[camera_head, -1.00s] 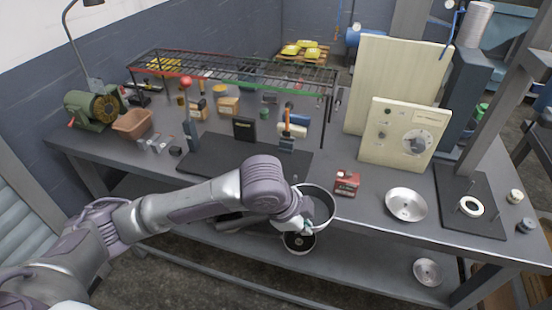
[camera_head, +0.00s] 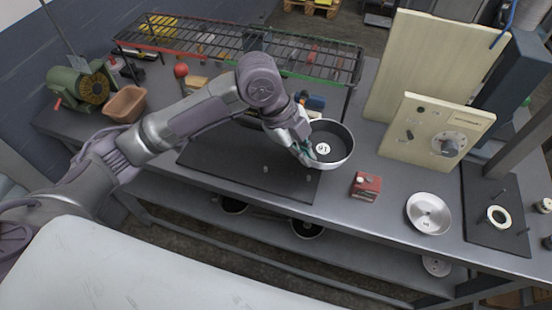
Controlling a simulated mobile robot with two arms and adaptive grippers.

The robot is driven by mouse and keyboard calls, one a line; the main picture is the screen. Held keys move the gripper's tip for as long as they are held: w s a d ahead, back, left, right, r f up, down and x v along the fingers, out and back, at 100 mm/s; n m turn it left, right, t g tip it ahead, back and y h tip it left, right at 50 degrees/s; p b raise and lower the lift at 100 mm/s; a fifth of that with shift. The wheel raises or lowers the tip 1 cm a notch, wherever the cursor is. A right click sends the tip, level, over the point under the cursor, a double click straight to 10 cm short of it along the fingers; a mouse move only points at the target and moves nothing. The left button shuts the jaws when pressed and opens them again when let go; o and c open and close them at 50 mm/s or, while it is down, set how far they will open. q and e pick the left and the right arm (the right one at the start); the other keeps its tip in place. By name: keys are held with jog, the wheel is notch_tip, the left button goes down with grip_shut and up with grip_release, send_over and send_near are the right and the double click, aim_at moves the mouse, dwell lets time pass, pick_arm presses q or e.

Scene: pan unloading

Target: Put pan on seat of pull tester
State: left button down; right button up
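My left gripper (camera_head: 311,151) is shut on the near left wall of a round pan (camera_head: 344,151), dark inside with a light rim and a pale marked disc at its bottom. The pan is held roughly level over the right end of a black mat on the bench; how high cannot be told. At the right of the bench, a black base plate (camera_head: 484,186) with upright pins and a white ring (camera_head: 499,217) lies at the foot of a grey column; this looks like the pull tester and its seat. The pan is well left of it. My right gripper is not in view.
A red box (camera_head: 366,186) and a shallow metal dish (camera_head: 429,213) stand between the pan and the base plate. A cream panel with a dial (camera_head: 436,131) stands behind them. A wire rack (camera_head: 240,48) spans the back. More pans (camera_head: 306,229) are on the shelf below.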

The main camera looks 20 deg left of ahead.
pick_arm(q)
jog(key=p, duration=0.1)
send_over(279, 177)
jog(key=a, duration=0.2)
jog(key=f, duration=0.4)
jog(key=shift+d+f, duration=0.15)
jog(key=shift+d, duration=0.05)
notch_tip(279, 177, down, 3)
jog(key=shift+s+f+p, duration=0.1)
jog(key=shift+f+p, duration=0.1)
jog(key=shift+p, duration=0.6)
jog(key=shift+f, duration=0.35)
jog(key=shift+f, duration=0.2)
jog(key=c, duration=1.3)
grip_release()
jog(key=shift+r, duration=0.1)
